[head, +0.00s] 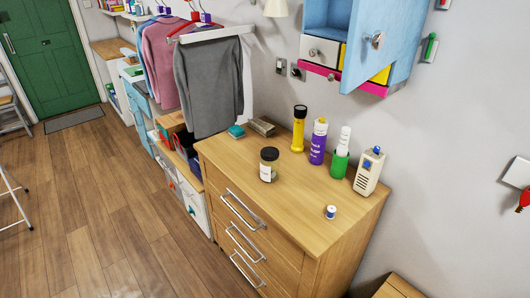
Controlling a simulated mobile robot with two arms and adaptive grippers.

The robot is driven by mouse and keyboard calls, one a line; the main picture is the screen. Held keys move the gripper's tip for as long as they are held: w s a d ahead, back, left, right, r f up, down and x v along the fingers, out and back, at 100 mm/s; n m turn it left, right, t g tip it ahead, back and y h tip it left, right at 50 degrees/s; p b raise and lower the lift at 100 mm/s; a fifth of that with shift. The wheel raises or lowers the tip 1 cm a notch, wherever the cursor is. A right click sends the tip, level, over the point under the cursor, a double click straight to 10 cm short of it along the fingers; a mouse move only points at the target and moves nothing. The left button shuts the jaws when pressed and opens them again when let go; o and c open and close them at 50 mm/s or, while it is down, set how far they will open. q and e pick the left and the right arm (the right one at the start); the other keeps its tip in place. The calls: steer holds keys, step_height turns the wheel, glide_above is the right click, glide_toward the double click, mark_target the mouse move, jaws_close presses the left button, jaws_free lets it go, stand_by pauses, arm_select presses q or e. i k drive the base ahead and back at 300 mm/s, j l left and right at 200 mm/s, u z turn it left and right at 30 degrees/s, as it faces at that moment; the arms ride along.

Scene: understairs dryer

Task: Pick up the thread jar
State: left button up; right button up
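A small jar (268,166) with a dark olive lid and a pale label stands upright on the wooden chest of drawers (290,207), near its front edge. It is the only jar I see and looks like the thread jar, but its label is too small to read. A small white and blue spool (330,212) stands apart from it on the same top, to the right and nearer me. Neither of my grippers is in view.
Behind the jar stand a yellow flashlight (298,130), a purple bottle (318,143), a green and white bottle (341,155) and a cream device (369,172). An open blue cabinet (385,40) hangs above. Grey clothing (210,85) hangs at left.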

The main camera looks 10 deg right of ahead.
mark_target(269, 170)
steer(key=i+j+z, duration=0.2)
steer(key=i+j, duration=0.2)
steer(key=i, duration=0.2)
steer(key=i+j+z, duration=0.15)
steer(key=i+j, duration=0.35)
steer(key=i, duration=0.1)
